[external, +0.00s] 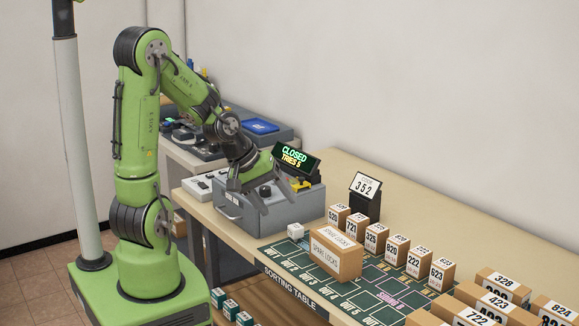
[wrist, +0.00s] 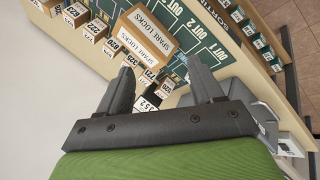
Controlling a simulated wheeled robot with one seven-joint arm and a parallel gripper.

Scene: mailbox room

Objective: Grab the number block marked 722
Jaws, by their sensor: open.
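The block marked 722 (external: 477,315) is a brown box with a white label at the bottom edge of the external view, on the near right of the table, partly cut off. It sits in front of a box marked 423 (external: 494,301). I cannot make out 722 in the wrist view. My gripper (external: 264,205) is open and empty beside the grey case with the dial, far to the left of the 722 block. Its two spread fingers also show in the wrist view (wrist: 163,78).
A row of small numbered blocks (external: 398,249) stands behind the spare locks box (external: 336,252) on the green sorting mat (external: 360,306). A 352 sign (external: 366,187) stands behind them. The grey case (external: 300,207) bears a display reading CLOSED, TRIES 5 (external: 296,158). Larger boxes (external: 502,283) crowd the right.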

